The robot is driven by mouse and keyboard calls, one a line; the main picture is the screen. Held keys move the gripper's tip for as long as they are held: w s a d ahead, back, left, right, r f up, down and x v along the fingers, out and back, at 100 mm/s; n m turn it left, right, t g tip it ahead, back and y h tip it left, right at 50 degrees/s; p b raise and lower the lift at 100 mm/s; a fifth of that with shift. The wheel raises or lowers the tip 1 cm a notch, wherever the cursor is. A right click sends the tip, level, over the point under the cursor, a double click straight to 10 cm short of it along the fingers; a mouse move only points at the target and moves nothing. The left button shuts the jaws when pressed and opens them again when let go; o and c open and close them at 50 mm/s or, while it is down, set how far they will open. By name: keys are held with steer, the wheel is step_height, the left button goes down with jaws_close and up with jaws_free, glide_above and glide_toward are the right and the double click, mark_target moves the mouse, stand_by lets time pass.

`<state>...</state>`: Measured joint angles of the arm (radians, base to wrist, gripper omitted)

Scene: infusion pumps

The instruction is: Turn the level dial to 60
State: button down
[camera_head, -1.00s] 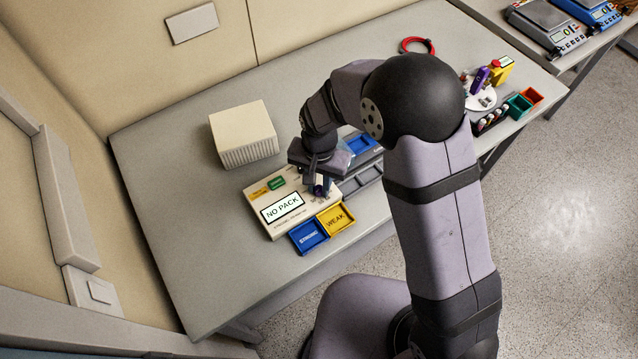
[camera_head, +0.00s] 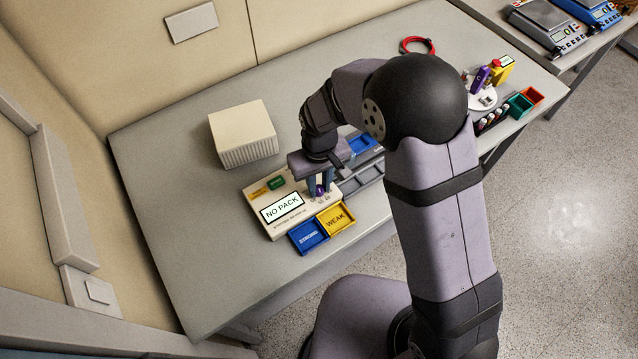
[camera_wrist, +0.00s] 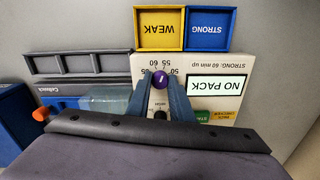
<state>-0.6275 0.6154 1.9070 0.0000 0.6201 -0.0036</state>
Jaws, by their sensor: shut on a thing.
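The level dial is a purple knob (camera_wrist: 160,79) on the beige pump unit (camera_head: 262,227). In the wrist view, numbers including 50, 55, 60 and 65 show around its upper side, and a light mark is on its face. My gripper (camera_wrist: 162,84) is shut on the dial, one finger on each side. In the head view my gripper (camera_head: 320,190) reaches down onto the right part of the unit. The unit's display (camera_head: 282,207) reads NO PACK. The exact setting the mark points to is too small to tell.
A blue STRONG tray (camera_head: 309,237) and a yellow WEAK tray (camera_head: 336,218) adjoin the unit's front. A grey slotted rack (camera_head: 362,180) is beside it. A beige ribbed box (camera_head: 243,134) stands behind. The table's left part is clear.

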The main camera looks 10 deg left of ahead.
mark_target(319, 188)
steer(key=n, duration=0.4)
steer(key=shift+w+r+n, duration=0.1)
steer(key=shift+n, duration=0.2)
steer(key=shift+a+n, duration=0.1)
steer(key=shift+n, duration=1.8)
steer(key=c, duration=1.6)
jaws_free()
steer(key=shift+o, duration=0.2)
steer(key=shift+r+b, duration=1.2)
steer(key=shift+r, duration=2.45)
